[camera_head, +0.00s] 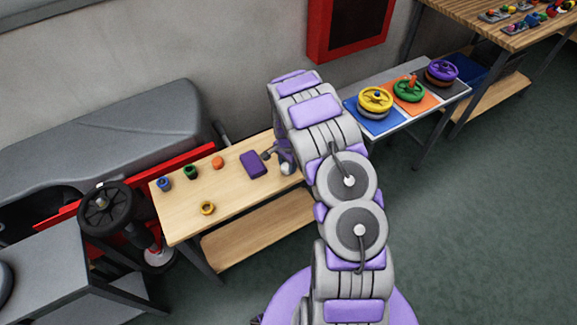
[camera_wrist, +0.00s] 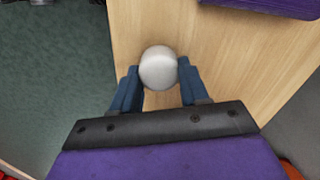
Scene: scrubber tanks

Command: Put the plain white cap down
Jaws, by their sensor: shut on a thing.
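The plain white cap (camera_wrist: 158,67) is round and pale, and sits between my gripper's two blue fingers in the wrist view. My gripper (camera_wrist: 159,80) is shut on it, above the end of the wooden table (camera_wrist: 215,50). The cap also shows small in the head view (camera_head: 285,169), under my arm near the table's right end. Whether the cap touches the tabletop, I cannot tell.
A purple block (camera_head: 253,164) lies just left of my gripper. Blue (camera_head: 164,184), green (camera_head: 190,172), orange (camera_head: 218,162) and yellow (camera_head: 207,208) caps stand farther left. The table's front middle is clear. A grey bench (camera_head: 440,98) with coloured wheels stands right.

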